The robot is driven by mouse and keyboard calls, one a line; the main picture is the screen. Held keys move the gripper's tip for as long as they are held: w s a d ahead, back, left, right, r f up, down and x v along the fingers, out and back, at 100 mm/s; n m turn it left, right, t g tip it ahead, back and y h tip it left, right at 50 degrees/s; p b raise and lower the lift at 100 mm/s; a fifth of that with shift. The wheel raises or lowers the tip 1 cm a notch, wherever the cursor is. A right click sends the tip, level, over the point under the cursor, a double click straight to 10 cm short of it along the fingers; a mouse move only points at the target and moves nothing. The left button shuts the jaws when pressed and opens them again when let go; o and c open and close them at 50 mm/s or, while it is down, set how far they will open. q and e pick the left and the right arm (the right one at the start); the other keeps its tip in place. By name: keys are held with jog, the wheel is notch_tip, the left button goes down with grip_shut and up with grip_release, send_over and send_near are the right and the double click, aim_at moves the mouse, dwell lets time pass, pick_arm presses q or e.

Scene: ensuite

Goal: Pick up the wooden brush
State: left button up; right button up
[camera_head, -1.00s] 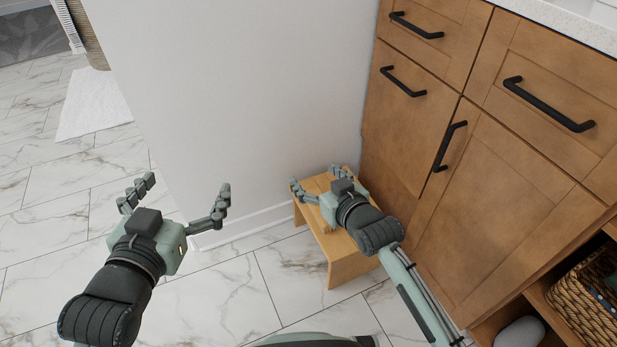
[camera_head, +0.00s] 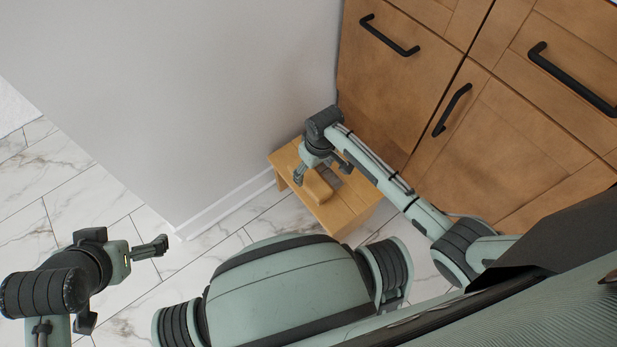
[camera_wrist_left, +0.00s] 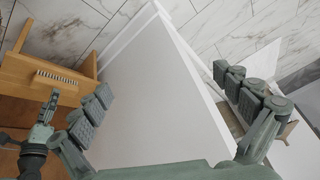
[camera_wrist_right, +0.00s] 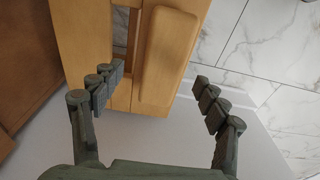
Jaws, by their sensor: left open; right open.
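The wooden brush (camera_head: 320,187) lies on top of a small wooden stool (camera_head: 346,208) beside the cabinet. In the right wrist view the brush (camera_wrist_right: 168,60) shows its smooth, rounded wooden back. In the left wrist view a pale bristle row (camera_wrist_left: 70,80) shows along its side. My right gripper (camera_head: 318,168) is open and empty just over the stool; in the right wrist view its fingers (camera_wrist_right: 155,88) stand apart on either side of the brush's near end. Contact is not visible. My left gripper (camera_head: 125,275) is open and empty over the floor at lower left.
A wooden cabinet (camera_head: 510,130) with black handles stands right behind the stool. A white wall (camera_head: 190,90) with a baseboard runs behind and left of it. Marble-look tile floor (camera_head: 75,205) is clear at left.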

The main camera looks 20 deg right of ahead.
aim_at(310, 177)
jog(key=shift+f, duration=0.35)
jog(key=f, duration=0.1)
jog(key=f+b, duration=0.1)
jog(key=f, duration=0.2)
jog(key=shift+w+a+f+b, duration=0.15)
jog(key=shift+w+a+b, duration=0.2)
jog(key=shift+a+b, duration=0.05)
jog(key=shift+f, duration=0.2)
pick_arm(q)
jog(key=w+d+r+m+t+h, duration=0.1)
jog(key=w+d+r+t+h, duration=0.1)
jog(key=w+d+r+t, duration=0.3)
jog(key=w+d, duration=0.2)
jog(key=shift+w+r+h, duration=0.15)
jog(key=shift+w+h, duration=0.15)
pick_arm(e)
jog(key=c, duration=1.3)
